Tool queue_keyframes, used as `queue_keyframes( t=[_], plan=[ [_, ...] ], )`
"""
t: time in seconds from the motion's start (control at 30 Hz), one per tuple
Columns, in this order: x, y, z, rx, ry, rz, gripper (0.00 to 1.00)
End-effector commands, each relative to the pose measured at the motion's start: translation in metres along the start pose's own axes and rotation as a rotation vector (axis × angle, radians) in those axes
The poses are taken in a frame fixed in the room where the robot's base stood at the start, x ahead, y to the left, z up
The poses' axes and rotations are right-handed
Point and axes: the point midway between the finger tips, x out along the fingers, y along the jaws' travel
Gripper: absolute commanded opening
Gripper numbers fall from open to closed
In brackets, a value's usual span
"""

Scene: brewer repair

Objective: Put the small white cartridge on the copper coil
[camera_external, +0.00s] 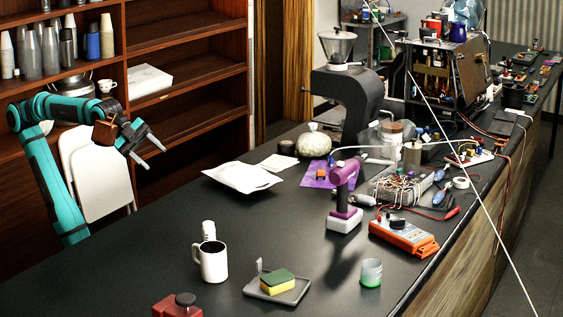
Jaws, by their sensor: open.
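My gripper (154,158) is at the left, raised in front of the wooden shelves. Its two fingers are spread with nothing between them, well apart from the things on the counter. A small white upright cylinder (208,230) stands just behind a white mug (213,263); it may be the white cartridge, and its lower part is hidden by the mug. I cannot pick out the copper coil for sure. An opened machine (443,72) with copper-coloured parts inside stands at the back right, and a wire-wrapped device (398,188) lies nearer.
A sponge on a grey tray (262,291), a green-bottomed glass (371,273), a purple tool (343,200) and an orange meter (402,236) stand on the black counter. A grinder (338,95) stands behind. The counter left of the mug is clear.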

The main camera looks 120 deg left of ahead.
Motion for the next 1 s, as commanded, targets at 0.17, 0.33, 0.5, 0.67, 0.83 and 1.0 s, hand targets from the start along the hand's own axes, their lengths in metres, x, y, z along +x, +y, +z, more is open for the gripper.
queue_keyframes(
  t=[0.17, 0.33, 0.5, 0.67, 0.83, 1.0],
  plan=[
    [-0.037, 0.013, 0.024, -0.29, 0.139, -0.092, 0.53],
    [-0.063, 0.025, 0.043, -0.523, 0.269, -0.136, 0.53],
    [-0.076, 0.032, 0.054, -0.649, 0.343, -0.149, 0.53],
    [-0.078, 0.034, 0.056, -0.68, 0.362, -0.15, 0.53],
    [-0.078, 0.033, 0.056, -0.678, 0.361, -0.15, 0.53],
    [-0.078, 0.033, 0.056, -0.678, 0.36, -0.15, 0.53]
  ],
)
